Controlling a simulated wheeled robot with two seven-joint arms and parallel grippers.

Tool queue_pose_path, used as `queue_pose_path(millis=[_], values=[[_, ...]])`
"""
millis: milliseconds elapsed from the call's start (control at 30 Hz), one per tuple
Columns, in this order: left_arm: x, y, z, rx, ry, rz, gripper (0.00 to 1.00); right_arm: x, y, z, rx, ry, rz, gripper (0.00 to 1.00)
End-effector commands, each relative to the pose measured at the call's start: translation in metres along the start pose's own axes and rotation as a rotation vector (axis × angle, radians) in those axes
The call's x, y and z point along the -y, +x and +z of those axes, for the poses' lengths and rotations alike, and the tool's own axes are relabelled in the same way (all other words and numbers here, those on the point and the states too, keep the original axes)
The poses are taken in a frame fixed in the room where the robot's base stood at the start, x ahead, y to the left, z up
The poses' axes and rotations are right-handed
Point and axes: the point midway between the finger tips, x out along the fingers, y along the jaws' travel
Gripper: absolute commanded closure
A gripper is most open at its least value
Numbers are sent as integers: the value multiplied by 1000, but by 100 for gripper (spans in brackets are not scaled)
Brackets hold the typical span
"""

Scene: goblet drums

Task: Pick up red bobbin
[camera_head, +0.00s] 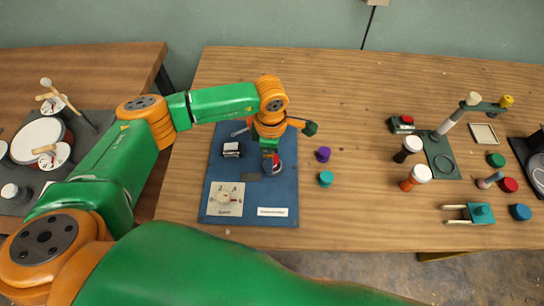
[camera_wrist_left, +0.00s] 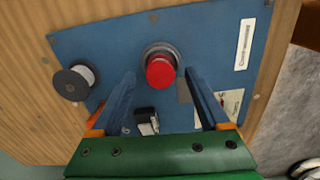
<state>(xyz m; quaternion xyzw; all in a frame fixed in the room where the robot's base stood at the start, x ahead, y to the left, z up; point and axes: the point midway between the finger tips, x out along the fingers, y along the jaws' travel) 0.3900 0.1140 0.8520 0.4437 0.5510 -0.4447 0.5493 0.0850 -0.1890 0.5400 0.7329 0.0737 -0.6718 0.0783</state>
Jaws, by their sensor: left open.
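In the left wrist view a red round-topped piece (camera_wrist_left: 160,70), which looks like the red bobbin, stands in a grey ring on the blue panel (camera_wrist_left: 95,45). In the head view the red piece (camera_head: 276,161) shows just below my gripper, partly hidden by it. My left gripper (camera_head: 268,156) points down over the panel. It is open, with its two fingertips (camera_wrist_left: 159,74) on either side of the red piece. Whether they touch it, or how high they are above the panel, I cannot tell. My right gripper is not in view.
A dark spool with a pale core (camera_wrist_left: 75,82) is at the panel's edge. A black-and-white block (camera_head: 232,149) and a dial plate (camera_head: 225,199) are on the panel. Purple (camera_head: 322,154) and teal (camera_head: 325,179) pieces stand right of it. The wood between these and the bottles (camera_head: 410,148) is clear.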

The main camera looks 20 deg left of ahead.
Motion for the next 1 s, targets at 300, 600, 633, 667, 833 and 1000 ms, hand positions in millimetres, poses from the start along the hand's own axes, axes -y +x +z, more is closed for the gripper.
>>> queue_pose_path(millis=[300,600,633,667,833,1000], values=[[0,2,0,0,0,1,54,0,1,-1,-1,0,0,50],[0,1,0,0,0,1,100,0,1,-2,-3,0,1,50],[0,1,0,0,0,1,100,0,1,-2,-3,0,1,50],[0,1,0,0,0,1,100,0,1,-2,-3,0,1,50],[-1,-4,0,1,0,4,100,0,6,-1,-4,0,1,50],[5,-36,0,5,4,6,100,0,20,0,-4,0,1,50]])
